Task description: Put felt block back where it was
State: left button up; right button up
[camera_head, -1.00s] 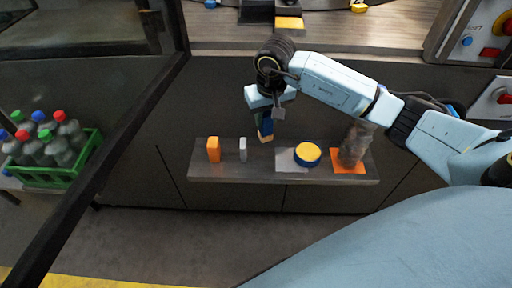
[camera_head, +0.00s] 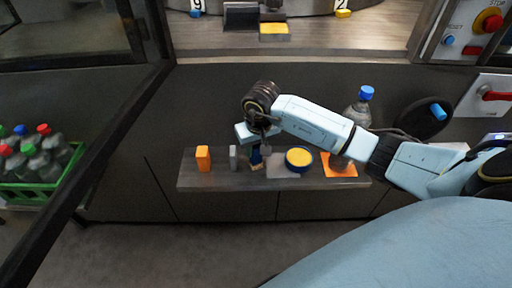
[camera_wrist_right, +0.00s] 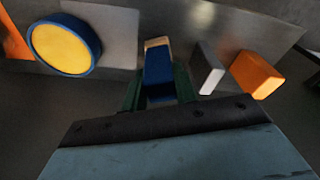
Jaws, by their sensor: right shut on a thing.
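The felt block, blue with a tan end (camera_head: 256,167), is held in my right gripper (camera_head: 256,151) over the shelf (camera_head: 210,183), between a grey block and a round blue-and-yellow pad. In the right wrist view the felt block (camera_wrist_right: 158,68) sits between the dark green fingers (camera_wrist_right: 157,92), its tan end pointing away. The fingers are shut on it. It is low at the shelf top; I cannot tell whether it touches. My left gripper is not in view.
An orange block (camera_head: 203,158) and the grey block (camera_head: 233,158) stand left of the gripper. The round pad (camera_head: 299,158) is on a light grey sheet (camera_head: 283,173) to the right.

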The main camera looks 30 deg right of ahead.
jog(key=shift+f, duration=0.1)
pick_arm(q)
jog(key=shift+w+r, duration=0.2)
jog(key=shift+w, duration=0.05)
pick_arm(e)
jog(key=o, duration=1)
jog(key=shift+c, duration=0.2)
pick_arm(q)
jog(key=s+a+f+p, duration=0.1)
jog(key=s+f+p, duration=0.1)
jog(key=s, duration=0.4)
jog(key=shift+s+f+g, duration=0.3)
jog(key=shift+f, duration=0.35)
pick_arm(e)
notch_tip(320, 180, up, 12)
jog(key=s, duration=0.1)
jog(key=shift+s+a, duration=0.15)
jog(key=shift+s, duration=0.25)
